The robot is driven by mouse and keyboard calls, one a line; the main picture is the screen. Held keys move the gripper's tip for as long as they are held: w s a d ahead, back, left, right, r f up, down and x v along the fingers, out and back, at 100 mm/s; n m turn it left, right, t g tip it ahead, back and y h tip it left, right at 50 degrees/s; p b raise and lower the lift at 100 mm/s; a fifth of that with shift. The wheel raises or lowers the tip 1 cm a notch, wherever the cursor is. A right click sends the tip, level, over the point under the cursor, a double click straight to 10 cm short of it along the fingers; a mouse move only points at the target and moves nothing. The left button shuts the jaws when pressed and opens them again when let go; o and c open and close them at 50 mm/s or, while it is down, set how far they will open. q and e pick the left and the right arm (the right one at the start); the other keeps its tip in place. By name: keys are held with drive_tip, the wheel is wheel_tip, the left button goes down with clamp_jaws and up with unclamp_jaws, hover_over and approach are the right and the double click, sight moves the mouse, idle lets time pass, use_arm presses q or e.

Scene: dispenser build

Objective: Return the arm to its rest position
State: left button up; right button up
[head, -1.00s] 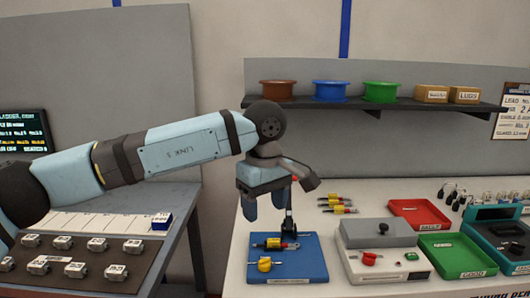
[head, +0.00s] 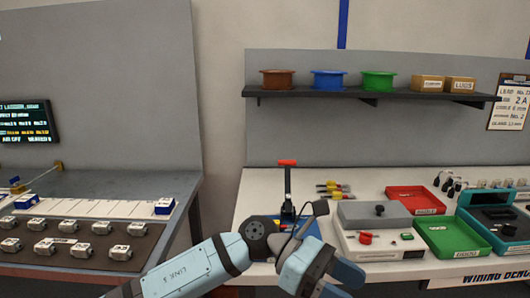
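My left arm comes in from the bottom left in the head view, low in front of the white bench (head: 225,215). Its blue gripper (head: 336,283) is at the bottom edge, pointing down and right. Its two fingers look apart, with nothing seen between them. The gripper is in front of the bench's front edge, below the grey box. My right gripper is not in view.
A lever tool with a red handle (head: 287,163) stands upright behind my arm. The grey box (head: 375,214), red tray (head: 412,196) and green tray (head: 449,236) are to the right. A side table (head: 100,184) with a dark mat of labelled blocks is left.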

use_arm(q)
drive_tip(key=w+a+f+m+t+y+b, duration=0.1)
drive_tip(key=w+a+f+m+t+b, duration=0.1)
drive_tip(key=a+f+m+t, duration=0.95)
drive_tip(key=w+a+f+m+t+b, duration=0.1)
drive_tip(key=a+f+m+t+b, duration=0.35)
drive_tip(key=m+t, duration=1.15)
drive_tip(key=s+a+f+n+g+y, duration=0.4)
drive_tip(key=s+a+f+n, duration=0.25)
drive_tip(key=f, duration=0.45)
drive_tip(key=s+a+f+n+g+y, duration=0.3)
drive_tip(key=s+a+f+n+y, duration=0.15)
drive_tip(key=s+a+f, duration=0.4)
wheel_tip(320, 180, up, 16)
drive_tip(key=a+p, duration=0.1)
drive_tip(key=p, duration=2.7)
drive_tip(key=shift+f+g, duration=0.2)
drive_tip(key=shift+g, duration=0.25)
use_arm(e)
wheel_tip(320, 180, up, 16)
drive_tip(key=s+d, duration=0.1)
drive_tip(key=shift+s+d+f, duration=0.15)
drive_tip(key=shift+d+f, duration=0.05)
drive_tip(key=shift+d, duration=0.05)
